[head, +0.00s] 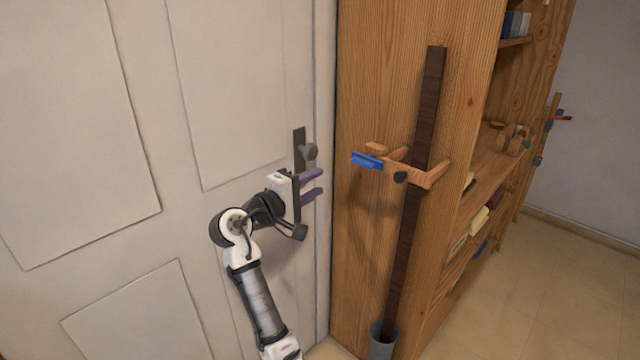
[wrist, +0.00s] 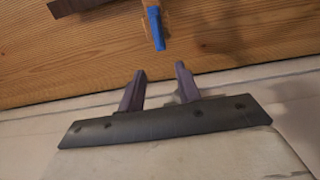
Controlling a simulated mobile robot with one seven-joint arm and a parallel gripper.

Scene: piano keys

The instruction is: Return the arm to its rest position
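My arm reaches up from the bottom of the head view and is bent at the elbow, well away from my body.
The white door (head: 235,90) fills the left. A wooden bookcase (head: 385,90) stands to the right. A wooden bracket (head: 415,174) with a blue tip (head: 367,160) sticks out near my gripper, by a dark upright strip (head: 428,110). Floor (head: 560,290) is clear at lower right.

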